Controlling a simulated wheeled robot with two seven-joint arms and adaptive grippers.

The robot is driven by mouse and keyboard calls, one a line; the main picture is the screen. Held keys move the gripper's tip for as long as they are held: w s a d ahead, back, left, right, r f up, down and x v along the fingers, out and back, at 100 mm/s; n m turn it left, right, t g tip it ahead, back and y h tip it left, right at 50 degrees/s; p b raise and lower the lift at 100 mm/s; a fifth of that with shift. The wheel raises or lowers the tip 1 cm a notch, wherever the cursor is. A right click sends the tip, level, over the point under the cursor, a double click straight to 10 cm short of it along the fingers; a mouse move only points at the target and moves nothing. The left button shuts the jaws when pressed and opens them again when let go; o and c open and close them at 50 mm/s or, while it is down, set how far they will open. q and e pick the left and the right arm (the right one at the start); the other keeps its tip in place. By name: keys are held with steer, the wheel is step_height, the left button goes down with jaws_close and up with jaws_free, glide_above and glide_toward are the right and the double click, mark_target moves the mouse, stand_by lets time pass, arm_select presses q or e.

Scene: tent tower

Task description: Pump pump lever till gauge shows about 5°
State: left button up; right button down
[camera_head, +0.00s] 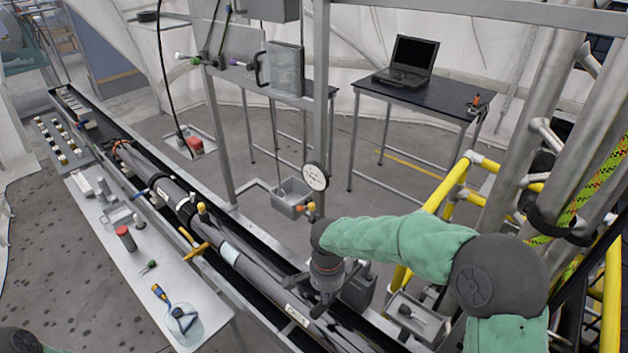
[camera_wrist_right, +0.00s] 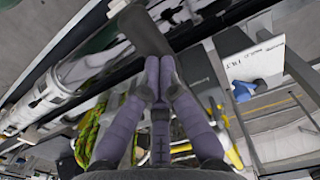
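The round white gauge (camera_head: 315,177) stands above the pipe in the middle of the head view; its needle is too small to read. My right gripper (camera_head: 322,305) points down beside the pipe, below the gauge. In the right wrist view its purple fingers (camera_wrist_right: 160,75) are close together at the end of a dark grey bar, which looks like the pump lever (camera_wrist_right: 146,30). The fingertips appear closed on the bar's end. In the head view the lever is hidden by the gripper. Of my left arm only a dark, green-edged part shows at the bottom left; its gripper is out of view.
A long pipe (camera_head: 234,252) runs diagonally through the trough. The grey bench (camera_head: 185,275) at left holds a red-topped can (camera_head: 126,239) and a blue-handled tool (camera_head: 160,293). Yellow railing (camera_head: 446,190) and metal posts stand close to my right arm. A laptop (camera_head: 408,62) is on the rear table.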

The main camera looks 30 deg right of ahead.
steer(key=shift+f+b, duration=1.15)
steer(key=shift+f, duration=0.2)
steer(key=shift+d+r+p, duration=0.15)
steer(key=shift+r+p, duration=0.9)
steer(key=shift+r, duration=0.5)
steer(key=shift+d+r+p, duration=0.1)
steer(key=shift+r+p, duration=0.9)
steer(key=shift+r, duration=0.5)
